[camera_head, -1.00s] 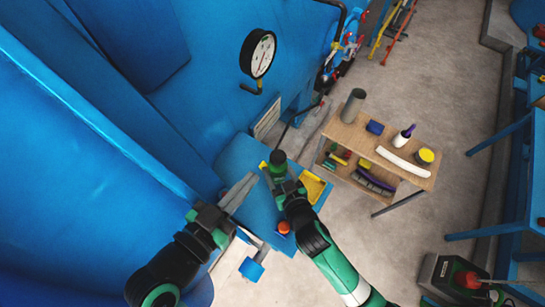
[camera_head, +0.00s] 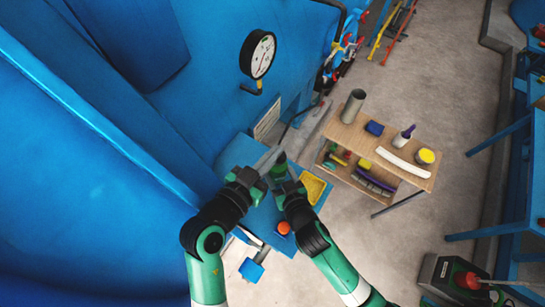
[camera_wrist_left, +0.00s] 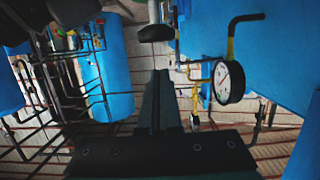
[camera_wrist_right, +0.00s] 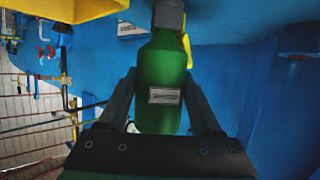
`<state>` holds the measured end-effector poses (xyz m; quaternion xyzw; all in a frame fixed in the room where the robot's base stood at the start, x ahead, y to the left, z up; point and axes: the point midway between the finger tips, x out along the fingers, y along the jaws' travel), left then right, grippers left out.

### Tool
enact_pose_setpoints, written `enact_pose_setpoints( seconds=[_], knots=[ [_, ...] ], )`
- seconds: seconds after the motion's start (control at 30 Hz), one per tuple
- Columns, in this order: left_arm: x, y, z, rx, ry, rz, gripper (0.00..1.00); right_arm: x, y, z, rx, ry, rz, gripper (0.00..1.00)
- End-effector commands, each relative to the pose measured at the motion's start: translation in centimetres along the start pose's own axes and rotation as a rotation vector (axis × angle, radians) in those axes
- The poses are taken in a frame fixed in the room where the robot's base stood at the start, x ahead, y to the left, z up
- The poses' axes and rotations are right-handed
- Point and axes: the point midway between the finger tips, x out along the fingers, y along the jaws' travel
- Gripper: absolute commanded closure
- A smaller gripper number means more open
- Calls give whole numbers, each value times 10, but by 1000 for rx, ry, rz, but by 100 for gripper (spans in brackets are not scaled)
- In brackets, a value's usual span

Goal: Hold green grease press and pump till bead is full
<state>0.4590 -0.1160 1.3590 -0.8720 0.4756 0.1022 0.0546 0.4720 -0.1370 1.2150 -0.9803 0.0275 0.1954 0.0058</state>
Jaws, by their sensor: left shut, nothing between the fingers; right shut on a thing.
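The green grease press (camera_wrist_right: 163,80) stands between the fingers of my right gripper (camera_wrist_right: 165,92) in the right wrist view, with a label on its side and a grey top. My right gripper is shut on it. In the head view the press (camera_head: 279,172) is partly covered by my grippers. I cannot tell whether the left fingers touch the press. No bead is clearly seen.
A blue shelf (camera_head: 238,155) with a yellow tray (camera_head: 315,187) and an orange-red round thing (camera_head: 283,228) lies around the grippers. A wooden table (camera_head: 350,136) with a grey cylinder (camera_head: 353,106) stands to the right. A pressure gauge (camera_head: 262,54) juts from the blue wall. Open floor lies beyond.

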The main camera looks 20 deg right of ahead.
Motion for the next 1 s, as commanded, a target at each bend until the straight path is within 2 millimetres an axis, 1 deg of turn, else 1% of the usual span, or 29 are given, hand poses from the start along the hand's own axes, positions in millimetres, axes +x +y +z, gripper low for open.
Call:
enact_pose_setpoints(
  seconds=[0.03, 0.2, 0.57, 0.67, 0.8, 1.0],
  knots=[
    [1, 0, 9, -4, -4, 0, 100, 0, 0, -1, 0, 3, -1, 100],
    [5, 0, 23, -1, -1, -1, 100, 0, 0, -1, 0, 3, -1, 100],
    [5, 0, 26, -1, 0, 0, 100, 0, 0, -1, 0, 3, -1, 100],
    [7, 0, 33, -1, -2, 1, 100, 0, 0, -1, 0, 3, -1, 100],
    [11, 0, 50, -2, -3, 0, 100, 0, 0, -1, 0, 3, -1, 100],
    [11, 0, 52, -1, -4, 0, 100, 0, 0, -1, 0, 3, -1, 100]
  ],
)
